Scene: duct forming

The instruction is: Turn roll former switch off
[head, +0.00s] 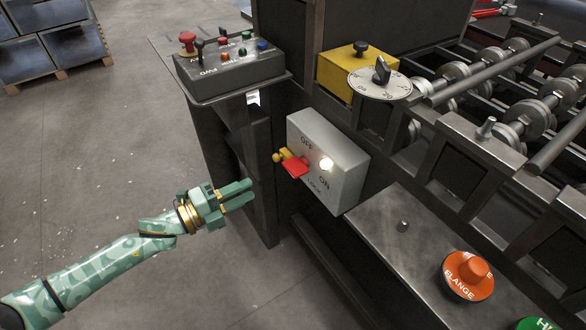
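The switch box (335,150) is a light grey box on the machine's front, marked OFF at its upper left, ON at its right and LOCK lower down. A red switch handle (295,168) with yellow parts sticks out of its left side. A round lamp (326,164) beside ON glows white. Which position the handle is set to is not clear. My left gripper (246,191) is left of and a little below the handle, apart from it, with fingers pointing right. Its two fingers lie close together with a narrow dark gap; nothing shows between them. My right gripper is out of view.
A control panel (228,75) with buttons and levers stands above left. A yellow box (348,72) with a dial (380,83) is above the switch box. Rollers (480,75) fill the right.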

